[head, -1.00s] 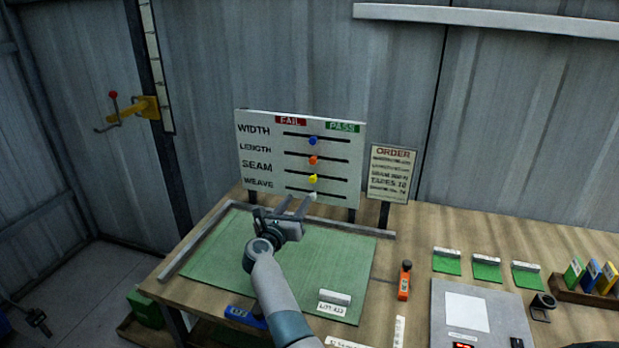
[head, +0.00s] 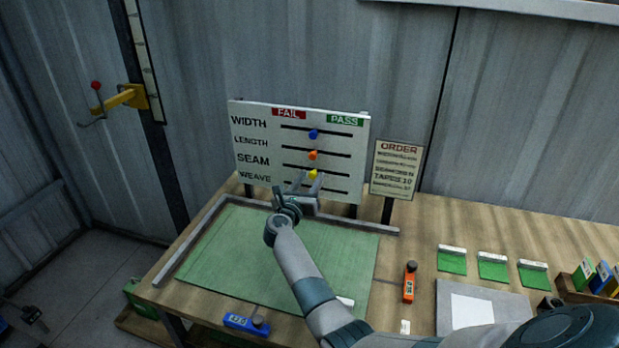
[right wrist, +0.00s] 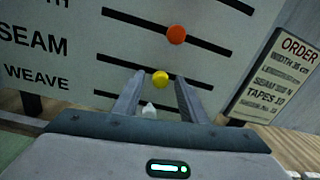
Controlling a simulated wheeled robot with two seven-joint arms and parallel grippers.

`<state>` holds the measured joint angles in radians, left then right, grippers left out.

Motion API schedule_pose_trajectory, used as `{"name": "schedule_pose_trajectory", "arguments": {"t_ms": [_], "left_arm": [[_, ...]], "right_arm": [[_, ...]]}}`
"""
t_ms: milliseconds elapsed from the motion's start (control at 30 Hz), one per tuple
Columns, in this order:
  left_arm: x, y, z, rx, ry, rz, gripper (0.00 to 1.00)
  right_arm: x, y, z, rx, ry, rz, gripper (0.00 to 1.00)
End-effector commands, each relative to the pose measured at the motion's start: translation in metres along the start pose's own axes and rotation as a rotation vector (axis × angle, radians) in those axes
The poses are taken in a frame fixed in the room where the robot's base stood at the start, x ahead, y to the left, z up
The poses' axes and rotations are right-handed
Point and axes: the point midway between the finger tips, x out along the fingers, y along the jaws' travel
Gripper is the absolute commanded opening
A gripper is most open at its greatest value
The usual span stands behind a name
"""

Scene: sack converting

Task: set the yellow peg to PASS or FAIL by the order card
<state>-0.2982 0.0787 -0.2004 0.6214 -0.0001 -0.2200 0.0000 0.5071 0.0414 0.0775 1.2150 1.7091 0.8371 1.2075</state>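The yellow peg (head: 312,174) sits near the middle of the SEAM slot on the white board (head: 262,111), between the FAIL and PASS ends. In the right wrist view the yellow peg (right wrist: 160,78) shows between the fingertips of my right gripper (right wrist: 157,84). My right gripper (head: 309,178) is open in front of the board, one finger on each side of the peg; whether either touches it I cannot tell. The order card (head: 397,168) stands right of the board. TAPES 10 is readable; its smaller lines are blurred. My left gripper is out of view.
A blue peg (head: 313,134) and an orange peg (head: 312,155) sit in the slots above. A white peg (right wrist: 149,110) is just below. A green mat (head: 230,250) lies before the board. An orange tool (head: 409,282) and a blue tool (head: 247,323) lie on the bench.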

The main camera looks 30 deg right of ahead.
Motion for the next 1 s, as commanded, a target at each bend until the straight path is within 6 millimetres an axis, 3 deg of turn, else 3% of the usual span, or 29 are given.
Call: {"name": "schedule_pose_trajectory", "arguments": {"t_ms": [133,300,567,1000], "left_arm": [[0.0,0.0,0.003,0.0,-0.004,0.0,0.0],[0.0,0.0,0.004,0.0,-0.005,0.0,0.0],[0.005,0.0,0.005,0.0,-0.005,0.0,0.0],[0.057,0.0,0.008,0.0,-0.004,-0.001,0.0]], "right_arm": [[0.0,0.0,0.0,0.0,0.0,0.0,0.39],[0.0,0.0,0.0,0.0,0.0,0.0,0.0],[0.0,0.004,-0.002,0.001,0.0,-0.001,0.0],[-0.002,0.053,0.001,0.003,0.001,-0.001,0.0]]}}
